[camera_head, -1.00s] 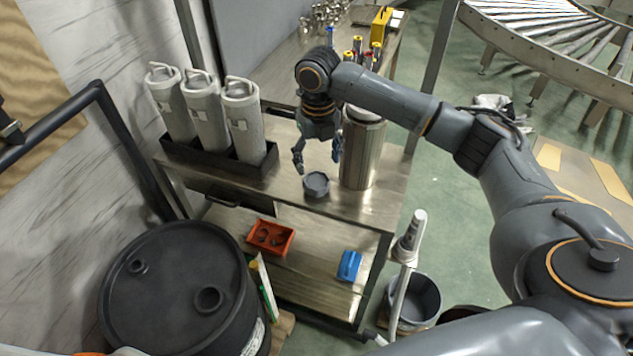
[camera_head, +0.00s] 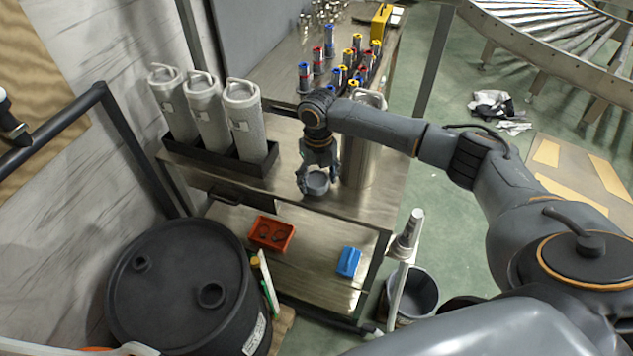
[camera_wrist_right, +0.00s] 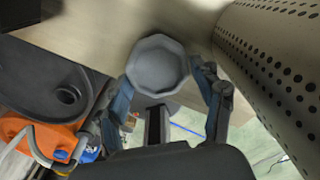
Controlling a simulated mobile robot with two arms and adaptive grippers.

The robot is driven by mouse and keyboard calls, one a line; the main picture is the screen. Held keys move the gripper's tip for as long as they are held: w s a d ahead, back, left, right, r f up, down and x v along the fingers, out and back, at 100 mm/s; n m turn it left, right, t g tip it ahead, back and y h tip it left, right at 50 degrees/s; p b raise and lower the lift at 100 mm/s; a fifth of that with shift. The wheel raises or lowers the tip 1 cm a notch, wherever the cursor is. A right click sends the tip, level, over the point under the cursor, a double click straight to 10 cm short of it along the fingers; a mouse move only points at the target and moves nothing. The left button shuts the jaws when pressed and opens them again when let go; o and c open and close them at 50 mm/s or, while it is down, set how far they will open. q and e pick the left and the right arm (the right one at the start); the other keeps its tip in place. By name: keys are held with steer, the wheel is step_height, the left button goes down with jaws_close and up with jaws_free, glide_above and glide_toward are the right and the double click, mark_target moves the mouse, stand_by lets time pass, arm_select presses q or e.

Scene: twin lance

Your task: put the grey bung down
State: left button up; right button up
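The grey bung (camera_head: 317,184) is a small faceted cup shape at the near edge of the metal bench (camera_head: 370,205). It also shows in the right wrist view (camera_wrist_right: 158,63), between the two fingers. My right gripper (camera_head: 318,178) points down over it, with one finger on each side. The fingers are spread about as wide as the bung and lie very close to its sides. I cannot tell whether they press on it, or whether its underside touches the bench. My left gripper does not clearly show.
A metal canister (camera_head: 358,160) stands close to the right of the bung; its perforated wall fills the right of the wrist view. White cylinders (camera_head: 245,125) stand in a black rack (camera_head: 215,160) to the left. A red bin (camera_head: 270,234) and a blue block (camera_head: 348,262) lie on the lower shelf.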

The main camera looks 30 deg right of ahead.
steer(key=c, duration=0.5)
steer(key=shift+c, duration=0.2)
steer(key=shift+r, duration=0.15)
